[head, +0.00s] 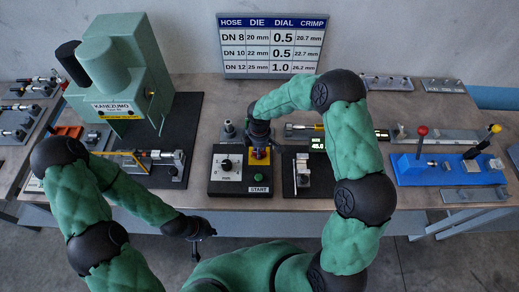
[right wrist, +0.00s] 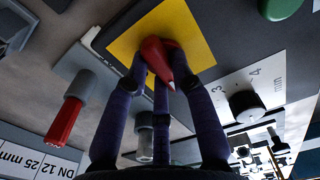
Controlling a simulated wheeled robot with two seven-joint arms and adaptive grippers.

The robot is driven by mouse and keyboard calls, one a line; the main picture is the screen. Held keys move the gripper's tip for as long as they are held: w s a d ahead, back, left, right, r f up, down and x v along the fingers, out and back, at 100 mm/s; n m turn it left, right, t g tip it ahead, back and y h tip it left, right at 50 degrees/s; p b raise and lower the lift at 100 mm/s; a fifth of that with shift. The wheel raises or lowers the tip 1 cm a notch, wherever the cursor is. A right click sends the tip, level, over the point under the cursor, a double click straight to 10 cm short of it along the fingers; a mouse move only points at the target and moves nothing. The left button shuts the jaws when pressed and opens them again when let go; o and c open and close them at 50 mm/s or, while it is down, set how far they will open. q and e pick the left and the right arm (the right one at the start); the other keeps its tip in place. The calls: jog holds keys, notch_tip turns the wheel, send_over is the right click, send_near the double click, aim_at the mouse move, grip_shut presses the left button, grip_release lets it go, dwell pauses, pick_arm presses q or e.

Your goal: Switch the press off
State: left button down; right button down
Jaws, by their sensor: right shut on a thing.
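The green press (head: 115,75) stands at the left back of the table on a dark base. A black control box (head: 226,187) sits in front of the sign, with a white dial and a green START button (head: 258,177). A red switch (right wrist: 155,58) sits on a yellow plate (right wrist: 190,25); the plate also shows in the head view (head: 260,155). My right gripper (head: 259,138) comes down over this plate. In the right wrist view its fingers (right wrist: 160,75) are closed around the red switch. My left gripper (head: 196,240) hangs before the table's front edge, empty, its fingers apart.
A blue fixture (head: 445,170) with red and yellow knobs stands at the right. A digital readout (head: 318,144) and a small dark stand (head: 303,175) are right of the control box. A hose assembly (head: 150,155) lies before the press. The sign (head: 272,45) stands behind.

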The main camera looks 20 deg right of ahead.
jog(key=shift+n, duration=0.4)
jog(key=c, duration=1)
grip_release()
jog(key=shift+c, duration=0.2)
notch_tip(320, 180, up, 12)
